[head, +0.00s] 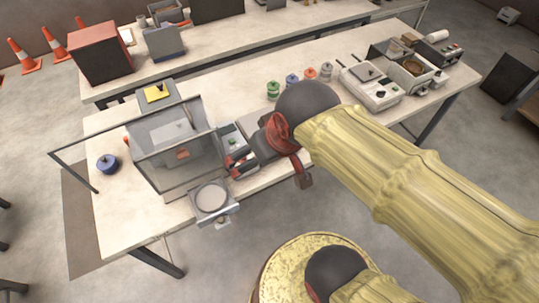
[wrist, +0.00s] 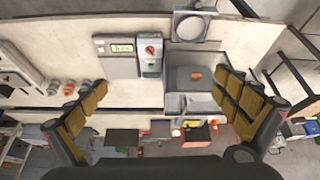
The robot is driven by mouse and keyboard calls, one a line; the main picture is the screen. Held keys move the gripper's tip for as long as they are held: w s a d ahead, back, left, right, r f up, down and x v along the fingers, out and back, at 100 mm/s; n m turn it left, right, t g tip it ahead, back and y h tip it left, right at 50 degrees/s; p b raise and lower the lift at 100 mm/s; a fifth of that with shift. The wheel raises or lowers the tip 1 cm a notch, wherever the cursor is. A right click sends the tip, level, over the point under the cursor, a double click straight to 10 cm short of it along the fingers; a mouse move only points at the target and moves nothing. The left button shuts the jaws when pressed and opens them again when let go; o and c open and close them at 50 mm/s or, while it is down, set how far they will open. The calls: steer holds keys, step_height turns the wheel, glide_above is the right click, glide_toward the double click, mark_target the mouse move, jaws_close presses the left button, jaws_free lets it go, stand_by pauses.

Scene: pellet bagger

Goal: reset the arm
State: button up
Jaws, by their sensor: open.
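My gripper (wrist: 160,85) shows in the wrist view with its two fingers, banded in tan, spread wide apart at left and right. Nothing is between them; the bench and its machines appear beyond the gap. In the head view my yellow-sleeved arm reaches from the lower right over the front edge of the bench, and I cannot make out the fingers clearly there. My arm hides part of the bench middle.
The pale bench (head: 120,215) carries a clear-walled box (head: 175,160), a round plate (head: 211,196) at its front edge, several coloured-knob pots, a blue pot (head: 107,163) and a white machine (head: 370,86). A red box (head: 99,52) stands on the back bench. Floor in front is open.

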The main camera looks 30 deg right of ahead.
steer(key=shift+s+d+r, duration=0.15)
steer(key=shift+s+r, duration=0.05)
steer(key=shift+s, duration=0.3)
steer(key=shift+s+d+r, duration=0.15)
steer(key=shift+s+r, duration=0.05)
steer(key=shift+s, duration=0.3)
step_height(320, 180, down, 10)
steer(key=b, duration=1)
steer(key=shift+c, duration=0.3)
